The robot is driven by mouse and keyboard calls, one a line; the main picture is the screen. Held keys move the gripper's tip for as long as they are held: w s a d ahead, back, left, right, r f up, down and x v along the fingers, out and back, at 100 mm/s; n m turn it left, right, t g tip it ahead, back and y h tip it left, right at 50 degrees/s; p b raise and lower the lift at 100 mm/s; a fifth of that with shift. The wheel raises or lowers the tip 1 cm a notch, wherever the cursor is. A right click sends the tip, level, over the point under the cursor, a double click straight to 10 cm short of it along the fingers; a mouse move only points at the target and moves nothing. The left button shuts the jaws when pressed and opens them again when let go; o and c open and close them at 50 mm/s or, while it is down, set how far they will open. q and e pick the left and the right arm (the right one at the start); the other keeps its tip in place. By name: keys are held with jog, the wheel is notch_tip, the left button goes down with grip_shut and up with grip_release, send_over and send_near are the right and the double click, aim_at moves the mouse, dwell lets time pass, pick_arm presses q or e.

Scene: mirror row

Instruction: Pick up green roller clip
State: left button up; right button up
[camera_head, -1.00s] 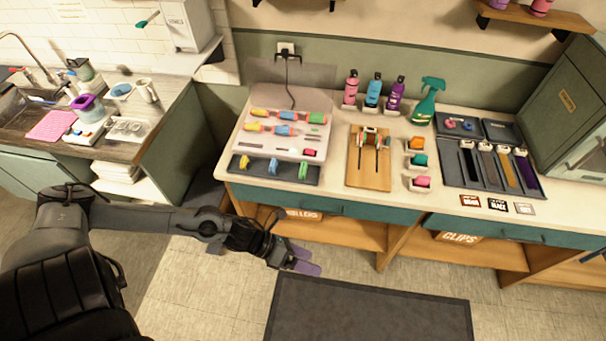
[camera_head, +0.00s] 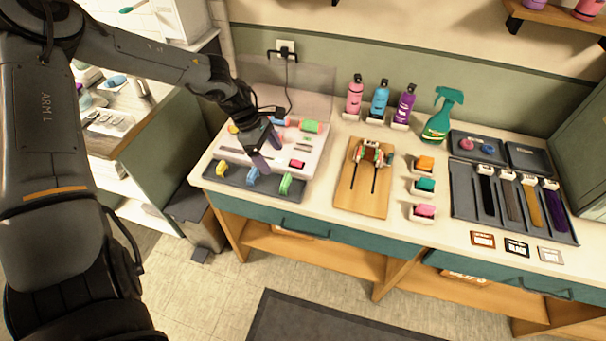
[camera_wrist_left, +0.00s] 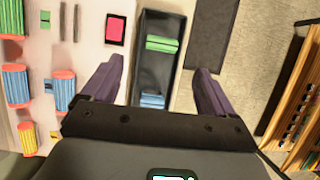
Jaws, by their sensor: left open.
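The green roller clip (camera_head: 286,184) stands at the right end of a dark shallow tray (camera_head: 207,178) along the front of the white station. In the left wrist view the green clip (camera_wrist_left: 162,44) lies in the tray, ahead of and between my two purple fingers. My left gripper (camera_head: 267,152) is open and empty, above the station and behind the tray's clips. A blue clip (camera_head: 252,175) is beside the green one; it also shows in the left wrist view (camera_wrist_left: 152,100), nearer my gripper. A yellow clip (camera_head: 222,169) is at the tray's left. My right gripper is out of view.
Several coloured rollers, among them a green-ended one (camera_head: 312,127), lie on the white station behind the tray. A wooden board (camera_head: 348,205) and bottles (camera_head: 380,98) are to the right.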

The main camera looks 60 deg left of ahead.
aim_at(285, 179)
pick_arm(q)
jog(key=shift+x, duration=2.75)
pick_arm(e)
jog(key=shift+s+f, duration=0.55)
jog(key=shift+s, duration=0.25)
pick_arm(q)
jog(key=shift+x, duration=2.6)
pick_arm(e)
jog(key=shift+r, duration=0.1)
pick_arm(q)
jog(key=shift+d, duration=0.1)
jog(key=shift+c, duration=0.3)
jog(key=c, duration=1)
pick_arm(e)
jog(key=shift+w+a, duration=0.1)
